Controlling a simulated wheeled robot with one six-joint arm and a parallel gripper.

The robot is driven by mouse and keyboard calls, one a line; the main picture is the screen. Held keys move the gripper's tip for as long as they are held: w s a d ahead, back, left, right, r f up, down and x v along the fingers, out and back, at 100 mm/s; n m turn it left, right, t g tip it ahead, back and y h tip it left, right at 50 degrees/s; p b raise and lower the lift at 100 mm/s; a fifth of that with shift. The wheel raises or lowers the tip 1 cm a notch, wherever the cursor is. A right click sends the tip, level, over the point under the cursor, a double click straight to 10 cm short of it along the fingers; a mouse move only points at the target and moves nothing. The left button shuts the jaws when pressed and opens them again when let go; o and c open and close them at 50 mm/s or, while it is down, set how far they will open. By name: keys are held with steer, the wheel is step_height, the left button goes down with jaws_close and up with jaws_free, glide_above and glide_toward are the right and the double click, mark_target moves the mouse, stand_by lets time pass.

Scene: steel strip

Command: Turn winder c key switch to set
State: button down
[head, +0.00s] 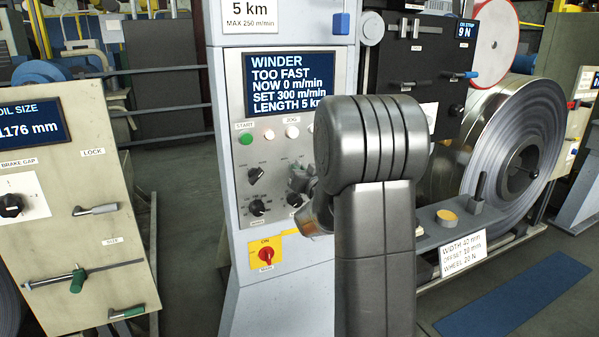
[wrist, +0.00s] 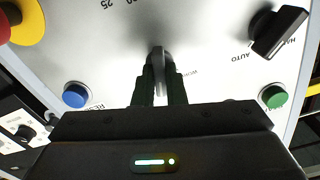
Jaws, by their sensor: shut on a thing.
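The winder panel (head: 290,255) is light grey, with a display reading WINDER TOO FAST, NOW 0, SET 300. In the wrist view, a thin grey key (wrist: 159,57) stands edge-on from the panel face, which appears upside down. My gripper (wrist: 160,88) is shut on this key, with one dark finger on either side. A small label beside the key is partly hidden and cannot be read surely. In the head view, my gripper (head: 302,180) is at the panel's right part, and my arm hides the key and much of that area.
A green button (wrist: 274,96), a blue button (wrist: 75,95) and a black HAND/AUTO selector (wrist: 279,32) surround the key. A red switch on a yellow plate (head: 266,254) sits lower on the panel. A large steel coil (head: 515,140) stands at the right.

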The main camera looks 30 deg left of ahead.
steer(key=m, duration=0.5)
steer(key=shift+m+p, duration=0.3)
steer(key=shift+p, duration=0.05)
stand_by(0.3)
steer(key=c, duration=1.5)
jaws_free()
steer(key=shift+d, duration=0.15)
steer(key=v, duration=1.3)
steer(key=shift+s+d+b, duration=0.25)
steer(key=shift+d+b, duration=0.05)
steer(key=shift+b, duration=0.1)
steer(key=shift+w+a, duration=0.1)
steer(key=x, duration=1.3)
steer(key=shift+w+a+p, duration=0.2)
steer(key=shift+a+p, duration=0.1)
steer(key=shift+p, duration=0.1)
